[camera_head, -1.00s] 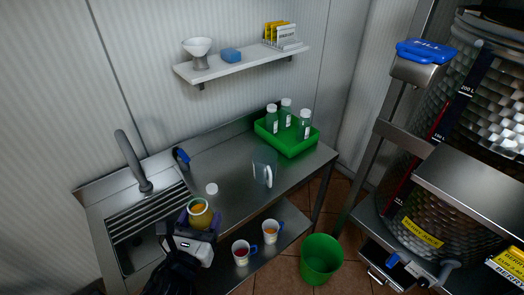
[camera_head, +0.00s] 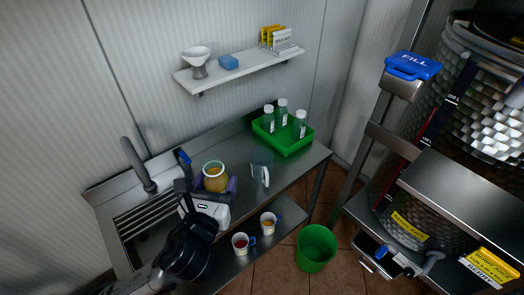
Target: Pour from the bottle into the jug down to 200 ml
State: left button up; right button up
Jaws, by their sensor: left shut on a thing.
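The bottle (camera_head: 215,181) is a wide clear container with yellow-amber contents and an open pale rim. My left gripper (camera_head: 213,188) is shut on it, with a purple finger on each side, and holds it roughly upright over the steel counter. The jug (camera_head: 261,172) is clear with a white handle and stands on the counter to the right of the bottle, apart from it. Its markings and contents are too small to read. My right gripper is not in view.
A green tray (camera_head: 288,148) with several clear bottles stands at the counter's back right. A sink with a tap (camera_head: 138,165) is on the left. Cups (camera_head: 240,243) stand on the lower shelf. A wall shelf (camera_head: 240,71) hangs above. A green bin (camera_head: 316,248) stands on the floor.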

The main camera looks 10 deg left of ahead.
pick_arm(q)
jog(key=w+d+n+y+p, duration=0.1)
jog(key=w+d+y+p, duration=0.15)
jog(key=w, duration=0.35)
jog(key=w+d+n+y+p, duration=0.1)
jog(key=w+p, duration=0.3)
jog(key=w, duration=0.2)
jog(key=w+d+f+m+h, duration=0.1)
jog(key=w+f+h, duration=0.1)
jog(key=f, duration=0.5)
jog(key=w+d+f+m+h, duration=0.1)
jog(key=w+f+m+h, duration=0.1)
jog(key=f, duration=0.6)
jog(key=shift+w+d+h, duration=0.35)
jog(key=shift+w+h, duration=0.5)
jog(key=shift+w, duration=0.15)
